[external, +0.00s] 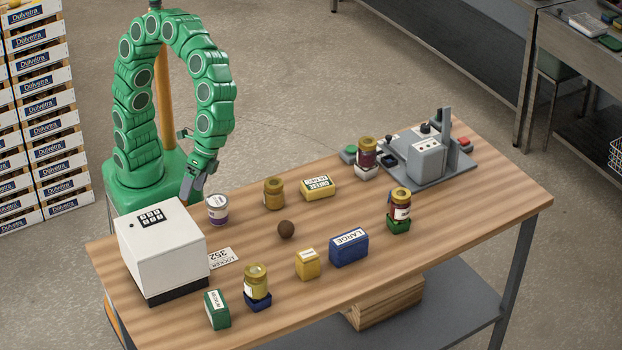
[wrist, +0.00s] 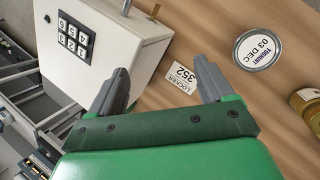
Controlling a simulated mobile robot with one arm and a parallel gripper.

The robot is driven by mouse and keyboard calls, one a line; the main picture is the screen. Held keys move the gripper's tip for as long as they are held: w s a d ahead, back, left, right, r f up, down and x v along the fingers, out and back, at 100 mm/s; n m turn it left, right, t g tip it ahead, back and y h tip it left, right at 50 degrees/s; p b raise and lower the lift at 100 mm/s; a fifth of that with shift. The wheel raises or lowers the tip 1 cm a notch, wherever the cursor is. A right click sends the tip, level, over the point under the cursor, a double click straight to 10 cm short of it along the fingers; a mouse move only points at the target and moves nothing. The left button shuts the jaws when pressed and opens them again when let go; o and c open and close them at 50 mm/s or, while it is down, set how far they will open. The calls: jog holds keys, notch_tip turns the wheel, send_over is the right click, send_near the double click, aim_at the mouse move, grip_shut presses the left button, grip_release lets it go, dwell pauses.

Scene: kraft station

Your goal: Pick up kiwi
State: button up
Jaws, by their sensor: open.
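The kiwi (external: 286,229) is a small round brown fruit on the wooden table (external: 480,215), near its middle. It does not show in the wrist view. My gripper (external: 192,190) hangs from the green arm at the table's back left edge, above the surface and well to the left of the kiwi. In the wrist view my gripper (wrist: 162,85) has its two grey fingers spread apart with nothing between them.
A white keypad box (external: 165,245) stands at the table's left end. A labelled can (external: 218,209) and a jar (external: 274,193) stand between my gripper and the kiwi's far side. A yellow box (external: 307,263) and a blue box (external: 349,247) stand in front of the kiwi.

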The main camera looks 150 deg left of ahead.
jog(key=w+a+f+n+h, duration=0.2)
jog(key=w+a+n+h, duration=0.1)
jog(key=w+a+n, duration=0.15)
jog(key=n+t+h, duration=0.4)
jog(key=n+t, duration=0.2)
jog(key=n, duration=0.5)
send_near(286, 228)
jog(key=d+f, duration=0.3)
jog(key=shift+w+d+f, duration=0.1)
jog(key=shift+w+f, duration=0.05)
jog(key=shift+f, duration=0.1)
jog(key=shift+x, duration=2.65)
jog(key=shift+f, duration=0.15)
jog(key=c, duration=1.1)
